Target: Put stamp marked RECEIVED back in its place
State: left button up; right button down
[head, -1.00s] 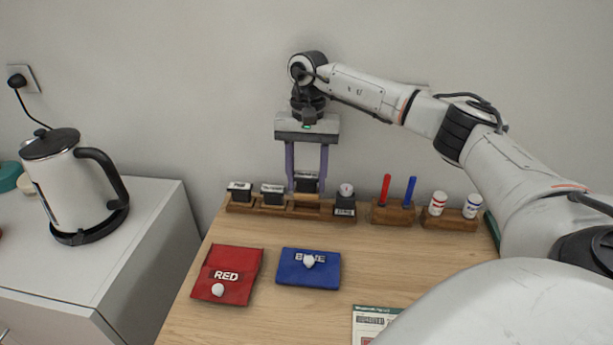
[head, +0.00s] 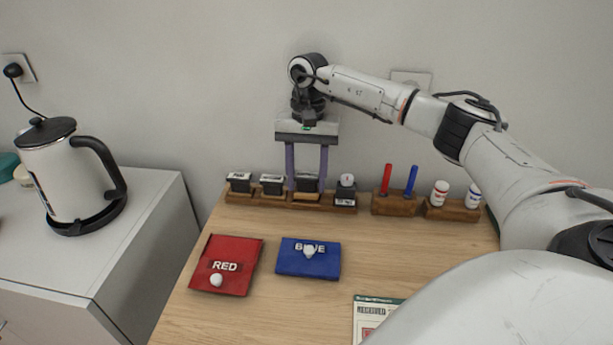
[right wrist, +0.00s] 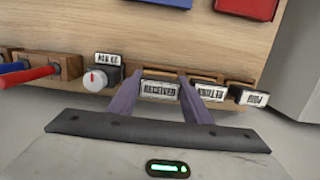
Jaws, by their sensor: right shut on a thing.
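The stamp marked RECEIVED (right wrist: 160,88) is between the fingers of my right gripper (right wrist: 155,98), its label upside down in the right wrist view. In the head view this dark stamp (head: 307,181) stands upright at the wooden stamp rack (head: 268,205), about level with its neighbours. My right gripper (head: 307,184) points straight down and is shut on it. Other stamps, PAID (head: 238,182) and RETURN (head: 271,184), sit to its left in the rack. Whether the stamp's base touches the slot floor is hidden. My left gripper is not in view.
A dark stamp with a round white knob (head: 346,188) stands just right. Red and blue pens (head: 387,180) and two white bottles (head: 440,193) stand in wooden holders. Red (head: 228,264) and blue (head: 325,262) pouches and a paper form (head: 365,320) lie in front. A kettle (head: 65,180) stands left.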

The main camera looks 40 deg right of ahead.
jog(key=shift+f+b, duration=0.3)
jog(key=shift+f, duration=0.4)
jog(key=c, duration=1.2)
grip_release()
jog(key=shift+o, duration=0.2)
jog(key=shift+w+d+r+p, duration=0.1)
jog(key=shift+d+r+p, duration=0.05)
jog(key=shift+r+p, duration=1.05)
jog(key=shift+w+d+r+p, duration=0.1)
jog(key=shift+r+p, duration=0.8)
jog(key=shift+r, duration=0.5)
jog(key=shift+o, duration=0.3)
jog(key=o, duration=0.5)
